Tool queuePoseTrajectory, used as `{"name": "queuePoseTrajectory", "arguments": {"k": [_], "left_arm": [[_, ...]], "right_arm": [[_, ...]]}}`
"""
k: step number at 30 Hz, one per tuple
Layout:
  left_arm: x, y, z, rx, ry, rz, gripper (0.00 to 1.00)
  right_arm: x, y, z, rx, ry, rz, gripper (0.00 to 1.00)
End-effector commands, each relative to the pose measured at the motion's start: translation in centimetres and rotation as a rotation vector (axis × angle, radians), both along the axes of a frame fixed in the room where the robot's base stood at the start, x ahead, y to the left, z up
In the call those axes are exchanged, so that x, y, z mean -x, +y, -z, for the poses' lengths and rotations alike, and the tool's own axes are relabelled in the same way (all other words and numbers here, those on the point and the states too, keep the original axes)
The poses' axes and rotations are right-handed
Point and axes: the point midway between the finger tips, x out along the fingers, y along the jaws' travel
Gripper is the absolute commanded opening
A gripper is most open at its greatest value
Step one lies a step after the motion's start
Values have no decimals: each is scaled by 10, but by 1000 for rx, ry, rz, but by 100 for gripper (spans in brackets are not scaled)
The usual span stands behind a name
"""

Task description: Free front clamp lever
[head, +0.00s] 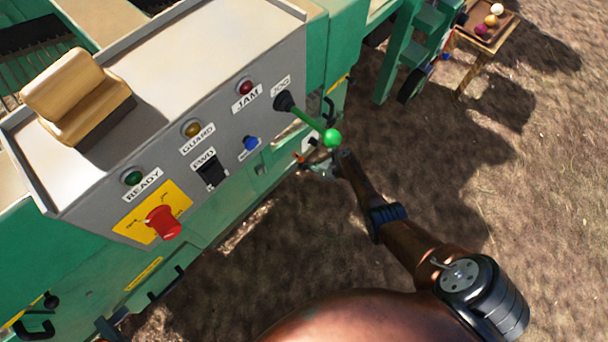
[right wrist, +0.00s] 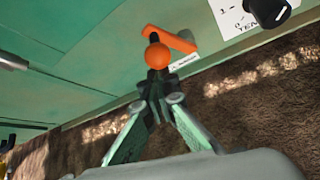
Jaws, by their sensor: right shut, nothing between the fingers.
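An orange clamp lever (right wrist: 176,40) with an orange ball knob (right wrist: 158,55) is on the green machine side in the right wrist view. In the head view only a small orange piece (head: 299,158) shows there, near my gripper. My right gripper (right wrist: 155,88) is shut and empty, its fingertips right at the knob's lower side. I cannot tell whether they touch it. In the head view my right gripper (head: 318,166) is beside the machine's lower edge, below the green-knobbed JOG lever (head: 331,138). My left gripper is out of view.
The grey control panel (head: 225,120) carries lamps, a black switch and a red stop button (head: 163,222). A black knob (right wrist: 268,10) on a white plate is near the clamp. Bare ground lies right of the machine.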

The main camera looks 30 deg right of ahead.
Motion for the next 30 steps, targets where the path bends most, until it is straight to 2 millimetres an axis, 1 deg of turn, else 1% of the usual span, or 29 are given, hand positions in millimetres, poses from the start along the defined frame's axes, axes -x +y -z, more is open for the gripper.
{"name": "queuePoseTrajectory", "arguments": {"k": [23, 26, 30], "left_arm": [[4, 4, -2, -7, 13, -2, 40], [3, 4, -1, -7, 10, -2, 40], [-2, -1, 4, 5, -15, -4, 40]], "right_arm": [[0, -4, -1, 1, 1, 0, 0], [1, -2, 2, 0, 1, 1, 0], [6, 9, 15, -2, 5, -2, 0]]}}
